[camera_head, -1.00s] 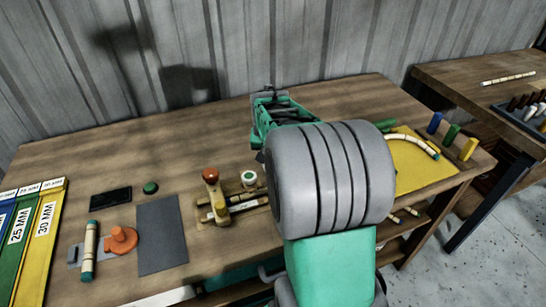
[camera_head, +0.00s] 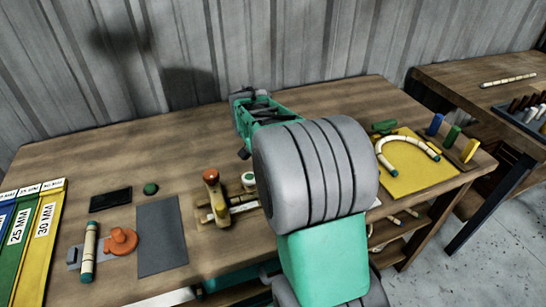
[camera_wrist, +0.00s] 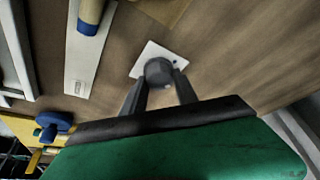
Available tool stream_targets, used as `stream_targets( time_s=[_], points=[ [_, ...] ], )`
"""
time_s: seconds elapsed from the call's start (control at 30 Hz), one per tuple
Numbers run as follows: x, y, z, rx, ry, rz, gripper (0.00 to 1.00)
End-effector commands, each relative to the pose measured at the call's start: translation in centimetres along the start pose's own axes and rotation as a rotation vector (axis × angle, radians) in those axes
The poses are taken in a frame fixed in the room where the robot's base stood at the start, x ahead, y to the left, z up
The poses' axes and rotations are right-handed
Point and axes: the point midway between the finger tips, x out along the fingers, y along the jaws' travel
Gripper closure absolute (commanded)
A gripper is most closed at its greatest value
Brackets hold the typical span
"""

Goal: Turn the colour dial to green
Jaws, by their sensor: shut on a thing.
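The dial shows in the wrist view as a round grey knob (camera_wrist: 158,68) on a small white square plate (camera_wrist: 148,54). My gripper (camera_wrist: 160,78) has a dark finger on each side of the knob and is shut on it. No colour marks or pointer can be made out on the dial, so its setting cannot be told. The dial is hidden there.
The wooden table (camera_head: 110,160) holds a grey mat (camera_head: 160,235), an orange-topped fixture (camera_head: 213,185) and a yellow board (camera_head: 415,178) with a bent cane (camera_head: 385,150). In the wrist view a blue-ended rod (camera_wrist: 92,16) lies on a pale strip (camera_wrist: 88,62) beside the dial.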

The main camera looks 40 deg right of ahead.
Motion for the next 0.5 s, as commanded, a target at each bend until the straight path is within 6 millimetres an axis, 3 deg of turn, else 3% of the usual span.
stream_targets(
  time_s=[0.1,0.13,0.37,0.5],
  points=[
    [-0.04,-0.05,-0.01,-0.001,0.000,-0.001,1.00],
    [-0.04,-0.05,-0.01,-0.001,0.000,-0.001,0.62],
    [-0.02,-0.01,-0.02,-0.001,0.000,-0.001,0.44],
    [-0.01,0.01,-0.02,-0.001,0.000,-0.001,0.43]
  ],
)
